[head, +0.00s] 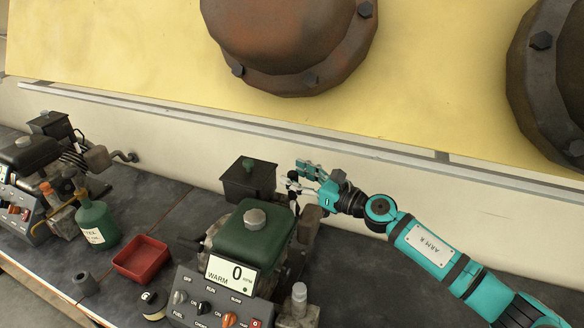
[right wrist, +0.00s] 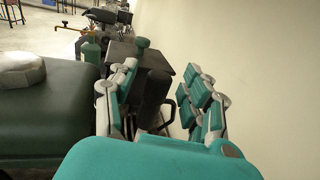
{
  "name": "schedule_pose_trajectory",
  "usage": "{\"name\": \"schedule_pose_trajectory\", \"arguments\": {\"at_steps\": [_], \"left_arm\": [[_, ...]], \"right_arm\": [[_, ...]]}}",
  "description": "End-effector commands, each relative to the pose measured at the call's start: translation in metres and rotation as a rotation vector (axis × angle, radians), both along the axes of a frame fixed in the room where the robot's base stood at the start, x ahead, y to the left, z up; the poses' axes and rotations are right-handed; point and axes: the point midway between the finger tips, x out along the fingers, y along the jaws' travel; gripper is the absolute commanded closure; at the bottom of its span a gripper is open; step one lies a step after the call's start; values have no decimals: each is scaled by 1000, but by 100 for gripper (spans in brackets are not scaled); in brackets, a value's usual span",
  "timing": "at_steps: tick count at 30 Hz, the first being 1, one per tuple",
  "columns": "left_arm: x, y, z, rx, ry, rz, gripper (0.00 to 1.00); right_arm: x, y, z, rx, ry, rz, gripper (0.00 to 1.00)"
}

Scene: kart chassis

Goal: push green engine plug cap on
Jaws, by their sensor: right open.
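The green engine (head: 250,232) stands on the bench, with a grey cap on its green tank, which also shows at the left of the right wrist view (right wrist: 45,115). My right gripper (head: 298,178) is behind the engine, at its back right. In the right wrist view its teal fingers (right wrist: 160,100) are spread apart. A dark upright piece (right wrist: 154,95), which looks like the plug cap, shows between them with a gap to the right fingers. I cannot tell whether it touches the left ones or how it sits on the engine. My left gripper is out of view.
A black box (head: 247,182) with a green knob stands behind the engine, close to my right gripper. A red tray (head: 141,258), a green bottle (head: 96,222) and a second engine (head: 32,165) are on the left. The pale wall is close behind the gripper.

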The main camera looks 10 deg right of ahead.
Motion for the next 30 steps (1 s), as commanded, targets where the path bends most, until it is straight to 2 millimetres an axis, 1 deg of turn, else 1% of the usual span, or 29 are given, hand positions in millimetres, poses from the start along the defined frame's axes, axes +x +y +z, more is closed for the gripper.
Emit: {"name": "schedule_pose_trajectory", "arguments": {"at_steps": [1, 6, 14, 17, 25, 26, 30], "left_arm": [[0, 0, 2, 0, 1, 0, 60], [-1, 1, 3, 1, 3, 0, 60], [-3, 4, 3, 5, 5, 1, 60], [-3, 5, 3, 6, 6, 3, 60], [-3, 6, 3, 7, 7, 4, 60], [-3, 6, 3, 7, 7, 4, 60], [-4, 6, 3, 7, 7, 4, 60]], "right_arm": [[5, 4, 2, 1, 0, 0, 51], [11, 10, 0, -1, 1, 0, 51], [12, 11, -1, -1, 0, 1, 51], [12, 11, -1, -1, 1, 1, 63], [12, 11, 0, -1, 1, 0, 98], [12, 10, 0, -1, 1, 0, 100], [12, 10, 0, -1, 1, 0, 100]]}}
